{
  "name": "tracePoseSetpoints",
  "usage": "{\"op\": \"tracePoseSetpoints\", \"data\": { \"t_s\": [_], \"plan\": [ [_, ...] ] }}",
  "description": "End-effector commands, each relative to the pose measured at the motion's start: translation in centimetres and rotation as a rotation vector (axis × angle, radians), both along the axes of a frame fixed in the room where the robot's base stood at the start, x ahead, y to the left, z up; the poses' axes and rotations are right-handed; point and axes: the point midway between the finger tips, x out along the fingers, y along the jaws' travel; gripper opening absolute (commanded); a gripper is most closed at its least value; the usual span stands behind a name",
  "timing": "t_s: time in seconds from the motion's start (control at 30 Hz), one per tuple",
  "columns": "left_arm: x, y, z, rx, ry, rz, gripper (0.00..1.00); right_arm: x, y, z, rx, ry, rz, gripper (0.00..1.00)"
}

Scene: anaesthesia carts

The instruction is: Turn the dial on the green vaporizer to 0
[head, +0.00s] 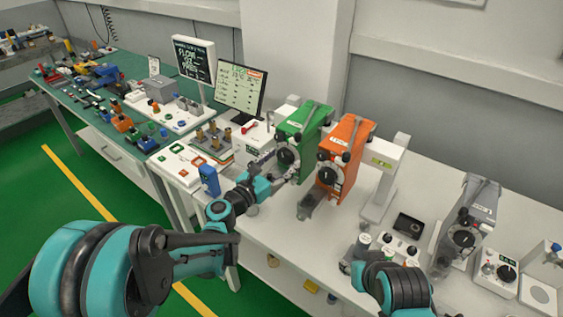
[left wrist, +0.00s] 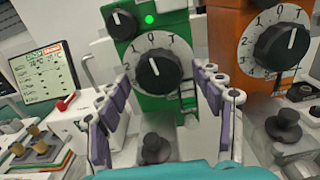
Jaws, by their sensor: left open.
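The green vaporizer (head: 299,139) stands on the white bench beside the orange vaporizer (head: 342,150). Its black dial (left wrist: 158,68) sits in a white numbered ring, facing the left wrist camera. A pale mark on the knob is near the top, but I cannot tell exactly which number it meets. The dial also shows in the head view (head: 287,156). My left gripper (left wrist: 157,88) is open, its fingers on either side of the dial and apart from the knob. My right gripper (head: 361,262) is low over the bench at the right; its fingers are unclear.
A monitor (head: 241,88) and a blue item (head: 209,180) stand left of the vaporizers. A grey vaporizer (head: 465,230) is at the right. The orange unit's dial (left wrist: 283,45) is close to my left gripper's right finger. Dark knobs (left wrist: 155,148) stick out below the green dial.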

Motion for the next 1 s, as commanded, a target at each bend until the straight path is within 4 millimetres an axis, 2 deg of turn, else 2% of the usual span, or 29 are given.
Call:
{"op": "tracePoseSetpoints", "data": {
  "t_s": [0.13,0.3,0.33,0.7,0.93,0.97,1.0],
  "plan": [
    [-0.01,0.01,0.02,0.000,0.000,0.000,0.64,0.00,0.00,0.03,0.000,0.000,0.000,0.40],
    [-0.02,0.00,0.02,0.000,0.000,0.000,0.19,0.00,0.00,0.02,0.000,0.000,0.000,0.40],
    [-0.02,0.00,0.02,0.000,0.000,0.000,0.17,0.00,0.00,0.02,0.000,0.000,0.000,0.40],
    [0.02,0.05,-0.01,0.107,-0.078,0.006,0.17,0.00,0.00,-0.27,0.000,0.000,0.000,0.40],
    [0.01,0.05,0.02,0.109,-0.079,0.006,0.17,0.00,0.00,-0.24,0.000,0.000,0.000,0.40],
    [0.01,0.05,0.02,0.109,-0.079,0.006,0.51,0.00,0.00,-0.24,0.000,0.000,0.000,0.40],
    [0.01,0.05,0.02,0.109,-0.079,0.006,0.61,0.00,0.00,-0.24,0.000,0.000,0.000,0.40]
  ]
}}
